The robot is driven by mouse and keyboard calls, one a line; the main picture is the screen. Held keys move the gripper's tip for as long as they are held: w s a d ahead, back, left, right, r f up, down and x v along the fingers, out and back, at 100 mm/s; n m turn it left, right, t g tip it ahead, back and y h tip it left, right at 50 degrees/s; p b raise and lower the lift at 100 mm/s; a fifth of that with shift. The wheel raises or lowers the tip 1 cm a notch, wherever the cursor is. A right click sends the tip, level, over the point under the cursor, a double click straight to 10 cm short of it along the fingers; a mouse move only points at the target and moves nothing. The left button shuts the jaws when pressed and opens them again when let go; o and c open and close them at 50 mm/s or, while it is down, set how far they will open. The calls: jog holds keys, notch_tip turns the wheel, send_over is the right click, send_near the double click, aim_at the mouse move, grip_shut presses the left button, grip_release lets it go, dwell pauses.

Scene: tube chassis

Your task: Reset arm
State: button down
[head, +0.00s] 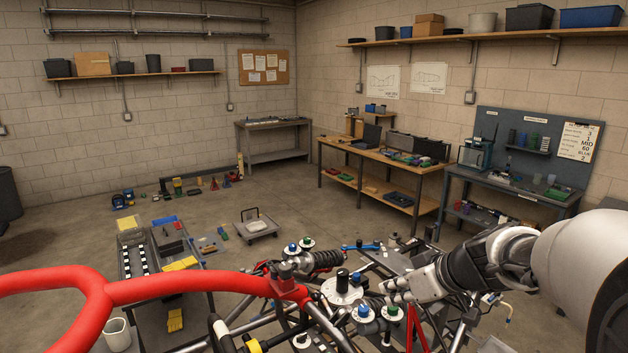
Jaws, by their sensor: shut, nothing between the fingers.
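My arm reaches in from the right edge of the head view. My gripper (390,289) is shut and empty, pointing left over the tube chassis (440,322). Its fingertips are close to a round white dial plate (343,285) with a dark knob on top; I cannot tell whether they touch. Below the fingers are a blue-topped knob (364,312) and a green-topped knob (392,312). A black coil-over shock (318,261) lies to the left of the gripper. A thick red tube (190,287) crosses the front left. Parts of the chassis are hidden behind my arm.
A wooden workbench (345,150) and a bench with a pegboard (525,140) line the right wall.

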jog(key=s+a+f+m+g+h+b, duration=0.1)
jog(key=s+a+f+b, duration=0.15)
jog(key=s, duration=0.45)
jog(key=s+a+f+m+g+h+b, duration=0.1)
jog(key=s+a+f+b, duration=0.15)
jog(key=s, duration=0.55)
jog(key=s+d+f+m+h+b, duration=0.1)
jog(key=s+f+m+b, duration=0.1)
jog(key=s, duration=0.4)
jog(key=s+d+f+m+h+b, duration=0.1)
jog(key=s+f+m+h+b, duration=0.1)
jog(key=s+f, duration=0.3)
jog(key=s+b, duration=0.1)
jog(key=s, duration=0.1)
jog(key=shift+s+d+m+g, duration=0.3)
jog(key=c, duration=2.3)
grip_release()
jog(key=shift+r, duration=0.1)
